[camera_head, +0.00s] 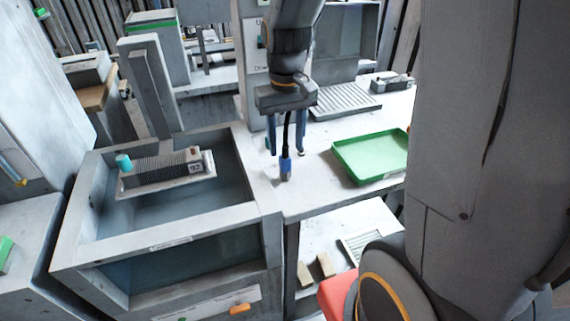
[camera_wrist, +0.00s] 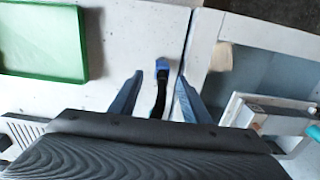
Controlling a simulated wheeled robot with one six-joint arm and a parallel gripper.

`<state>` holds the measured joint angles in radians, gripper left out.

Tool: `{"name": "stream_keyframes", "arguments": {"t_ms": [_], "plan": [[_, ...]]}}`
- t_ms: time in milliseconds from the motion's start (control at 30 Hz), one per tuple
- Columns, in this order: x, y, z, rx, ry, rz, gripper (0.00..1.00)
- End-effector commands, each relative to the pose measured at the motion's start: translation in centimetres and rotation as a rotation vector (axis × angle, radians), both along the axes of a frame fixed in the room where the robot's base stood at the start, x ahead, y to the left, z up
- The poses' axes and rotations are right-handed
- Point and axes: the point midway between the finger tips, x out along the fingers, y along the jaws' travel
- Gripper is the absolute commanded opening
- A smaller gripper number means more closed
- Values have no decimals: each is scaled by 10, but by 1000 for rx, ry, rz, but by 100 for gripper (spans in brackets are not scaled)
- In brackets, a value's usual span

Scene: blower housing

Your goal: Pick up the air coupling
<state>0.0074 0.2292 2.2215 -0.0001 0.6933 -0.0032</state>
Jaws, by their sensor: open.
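The air coupling (camera_head: 286,166) is a blue piece with a grey lower end and a black hose above it. In the head view it is at the counter's left edge, beside the basin. It also shows in the wrist view (camera_wrist: 162,65), with the black hose running back toward my gripper. My gripper (camera_head: 286,152) points down and is open, one finger on each side of the hose. The fingertips are at about the top of the blue part, with gaps visible on both sides in the wrist view. The hose's upper end is hidden by the gripper body.
A green tray (camera_head: 370,180) lies on the counter to the right of the coupling. To the left is a grey basin (camera_head: 165,241) holding a ribbed block (camera_head: 160,168) with a teal cap. A ribbed plate (camera_head: 345,100) lies behind. Wooden blocks (camera_head: 325,265) sit on a lower shelf.

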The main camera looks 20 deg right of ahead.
Motion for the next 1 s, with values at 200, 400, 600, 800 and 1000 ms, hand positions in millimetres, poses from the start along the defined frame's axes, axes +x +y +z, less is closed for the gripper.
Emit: {"name": "stream_keyframes", "arguments": {"t_ms": [200, 400, 600, 800, 1000], "plan": [[-3, 3, -21, 0, 3, 2, 43], [-3, 4, -45, 0, 2, 3, 43], [-3, 4, -54, 0, -1, 4, 43], [-2, 4, -54, 0, -2, 4, 41], [-2, 4, -54, 0, -2, 4, 8]]}}
